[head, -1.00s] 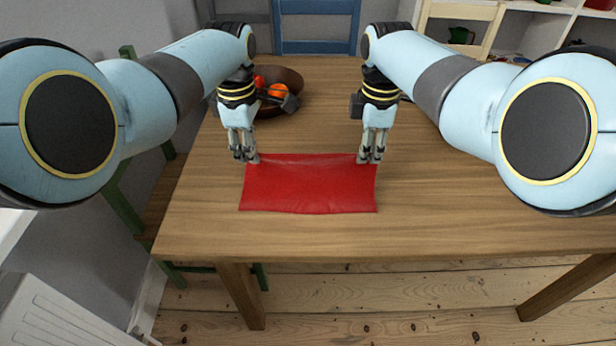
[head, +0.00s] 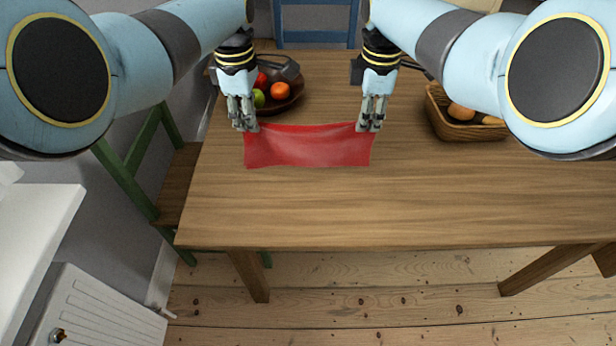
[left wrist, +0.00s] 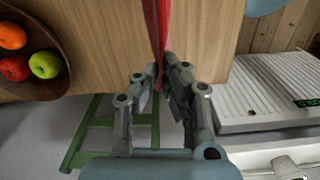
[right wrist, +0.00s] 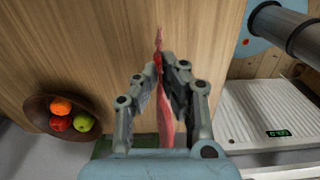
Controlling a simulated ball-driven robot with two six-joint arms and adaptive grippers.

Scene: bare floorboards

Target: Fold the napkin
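The red napkin (head: 308,146) is stretched between my two grippers in the head view, its far edge held up and sagging slightly in the middle. My left gripper (head: 250,127) is shut on its far left corner. My right gripper (head: 368,127) is shut on its far right corner. In the left wrist view the napkin (left wrist: 158,25) shows edge-on at the left fingertips (left wrist: 160,72). In the right wrist view the napkin (right wrist: 163,105) runs between the right fingers (right wrist: 160,62). I cannot tell whether its near edge touches the table.
The wooden table (head: 400,205) is clear in front of the napkin. A brown bowl (head: 290,103) with several fruits stands behind my left gripper. A wicker basket (head: 455,130) with bread-like items stands at the right. A green chair (head: 130,175) is left of the table, a white radiator (head: 100,310) at lower left.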

